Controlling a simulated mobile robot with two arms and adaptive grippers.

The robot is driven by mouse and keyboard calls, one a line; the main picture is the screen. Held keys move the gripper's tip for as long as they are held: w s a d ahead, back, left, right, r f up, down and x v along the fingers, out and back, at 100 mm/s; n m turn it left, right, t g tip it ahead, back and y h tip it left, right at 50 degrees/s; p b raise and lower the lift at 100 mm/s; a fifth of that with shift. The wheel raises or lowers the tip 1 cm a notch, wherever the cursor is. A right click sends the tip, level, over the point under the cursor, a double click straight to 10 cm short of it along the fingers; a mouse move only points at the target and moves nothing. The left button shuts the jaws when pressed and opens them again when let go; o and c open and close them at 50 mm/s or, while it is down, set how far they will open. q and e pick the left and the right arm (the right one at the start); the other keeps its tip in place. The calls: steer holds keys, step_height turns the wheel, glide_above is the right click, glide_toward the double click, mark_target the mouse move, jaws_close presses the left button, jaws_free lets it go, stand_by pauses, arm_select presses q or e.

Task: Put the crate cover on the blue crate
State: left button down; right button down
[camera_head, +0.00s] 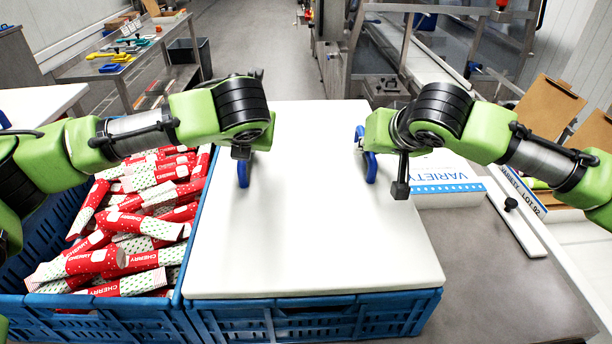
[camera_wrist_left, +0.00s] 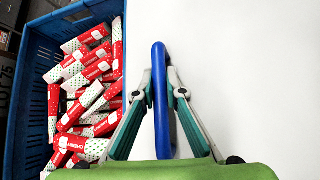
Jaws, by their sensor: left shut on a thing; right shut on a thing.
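The white crate cover (camera_head: 310,240) lies flat over the blue crate (camera_head: 318,318), whose front wall shows below the cover's front edge. I cannot tell whether the cover rests on the rim or hangs just above it. My left gripper (camera_wrist_left: 162,82) is shut on the cover's left blue handle (camera_head: 243,175), which also shows between the fingers in the left wrist view (camera_wrist_left: 162,110). My right gripper (camera_head: 372,150) is shut on the right blue handle (camera_head: 370,168), its fingers mostly hidden by the arm. The crate's inside is hidden by the cover.
A second blue crate (camera_head: 95,326), open and full of red and white cherry packets (camera_head: 110,258), stands directly left. A white variety box (camera_head: 440,180) and a white label strip (camera_head: 515,215) lie to the right. Grey table is free at front right.

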arm_select(q)
steer(key=c, duration=2.4)
jaws_free()
steer(key=shift+a+f, duration=0.15)
arm_select(e)
steer(key=c, duration=2.4)
jaws_free()
steer(key=shift+d+f, duration=0.2)
arm_select(q)
steer(key=o, duration=0.3)
arm_select(e)
steer(key=o, duration=0.3)
arm_select(q)
steer(key=shift+s, duration=0.1)
arm_select(e)
steer(key=shift+a+r, duration=0.1)
steer(key=shift+s, duration=0.1)
